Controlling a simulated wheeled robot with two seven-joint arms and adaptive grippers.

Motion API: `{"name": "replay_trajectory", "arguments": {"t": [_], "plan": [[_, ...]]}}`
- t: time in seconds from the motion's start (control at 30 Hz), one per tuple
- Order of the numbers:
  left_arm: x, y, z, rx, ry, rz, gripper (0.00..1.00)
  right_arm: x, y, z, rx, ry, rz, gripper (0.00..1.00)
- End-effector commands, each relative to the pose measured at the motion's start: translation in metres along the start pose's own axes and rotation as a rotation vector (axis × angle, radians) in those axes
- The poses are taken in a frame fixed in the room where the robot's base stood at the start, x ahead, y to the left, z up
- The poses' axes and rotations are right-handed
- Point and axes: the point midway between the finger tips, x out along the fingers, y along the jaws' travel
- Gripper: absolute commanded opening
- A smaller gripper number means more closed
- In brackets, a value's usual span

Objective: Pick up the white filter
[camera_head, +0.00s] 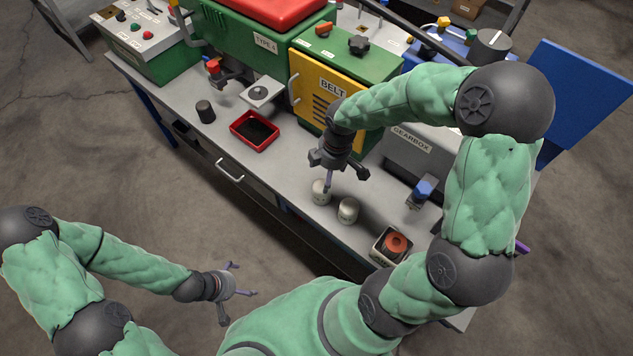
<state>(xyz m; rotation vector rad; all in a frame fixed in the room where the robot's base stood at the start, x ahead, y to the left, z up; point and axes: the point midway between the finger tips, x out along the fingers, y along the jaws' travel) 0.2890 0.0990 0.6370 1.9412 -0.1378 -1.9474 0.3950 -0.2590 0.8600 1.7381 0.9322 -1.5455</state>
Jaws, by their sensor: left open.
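Two white filters stand upright on the grey workbench (285,172): one white filter (320,195) and a second white filter (348,211) to its right and nearer the front edge.
A red tray (254,131) with dark contents and a black cylinder (205,112) stand to the left. The yellow-fronted belt machine (320,92) and grey gearbox (408,150) stand behind. A box with an orange-red round part (396,244) is at the right.

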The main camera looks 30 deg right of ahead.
Motion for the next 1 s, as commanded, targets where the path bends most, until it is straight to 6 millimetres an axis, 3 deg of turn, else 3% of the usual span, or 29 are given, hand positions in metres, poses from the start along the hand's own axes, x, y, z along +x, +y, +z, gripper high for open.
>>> {"name": "replay_trajectory", "arguments": {"t": [0.3,0.57,0.83,1.0], "plan": [[0.019,-0.007,0.000,0.000,-0.002,0.000,1.00,0.046,-0.001,0.000,0.000,0.000,-0.002,0.86],[0.026,-0.009,0.000,0.000,-0.001,0.000,1.00,0.061,-0.001,-0.002,0.001,0.000,-0.001,0.86],[0.047,-0.017,-0.001,0.000,-0.001,0.000,1.00,0.096,-0.004,-0.005,0.001,-0.001,-0.003,0.86],[0.050,-0.018,-0.001,0.000,-0.001,0.000,1.00,0.105,-0.004,-0.006,0.001,0.001,0.000,0.86]]}}
